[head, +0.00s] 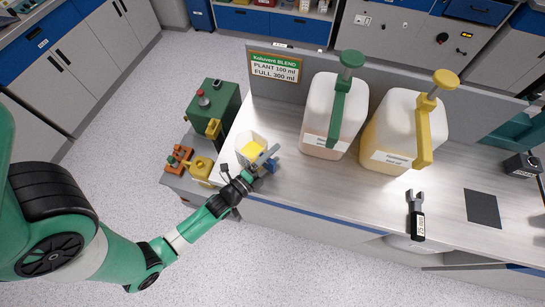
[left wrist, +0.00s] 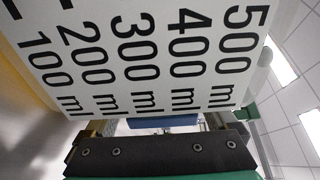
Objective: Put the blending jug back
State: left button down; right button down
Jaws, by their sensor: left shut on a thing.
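The blending jug (head: 244,158) is clear, with yellow contents, at the left end of the bench in the head view. That view also shows the jug's white scale (left wrist: 140,50) close up, marked 100 to 500 ml. I cannot tell whether the jug touches the bench. My right gripper is not in view.
A white jug with a green pump (head: 334,115) and one with a yellow pump (head: 402,130) stand behind on the bench (head: 300,190). A wrench-like tool (head: 416,215) and dark square mat (head: 483,208) lie right. Green machine (head: 222,98) stands left, beside a sign (head: 275,68).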

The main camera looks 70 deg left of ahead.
pick_arm(q)
jog(key=shift+r, duration=0.1)
grip_release()
jog(key=v, duration=1.2)
jog(key=shift+r+p, duration=0.1)
jog(key=shift+p, duration=0.2)
